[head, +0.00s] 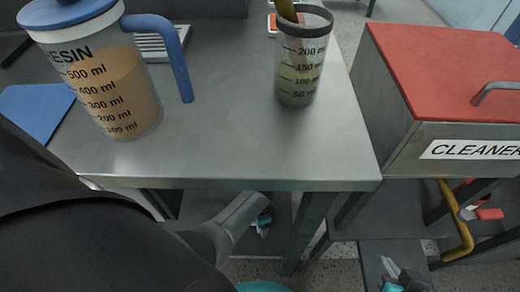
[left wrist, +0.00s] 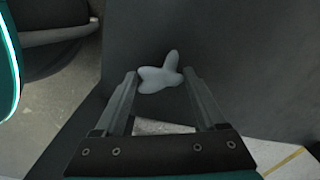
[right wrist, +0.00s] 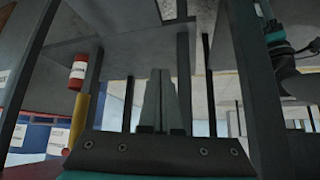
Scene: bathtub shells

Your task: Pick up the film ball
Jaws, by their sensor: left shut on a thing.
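The film ball (left wrist: 158,76) is a small pale grey, lumpy wad. In the left wrist view it sits between the fingertips of my left gripper (left wrist: 160,82), which is shut on it. Parts of the ball stick out beyond the fingers. My right gripper (right wrist: 159,76) is shut, its two fingers side by side with nothing seen between them. In the head view it shows at the bottom right (head: 390,266), low beside the table. The film ball cannot be made out in the head view.
A steel table (head: 230,150) carries a resin jug (head: 125,95) with a blue lid and handle, and a clear measuring cup (head: 303,65) with a stick in it. A red-topped cleaner box (head: 440,65) stands to the right. The table's front middle is clear.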

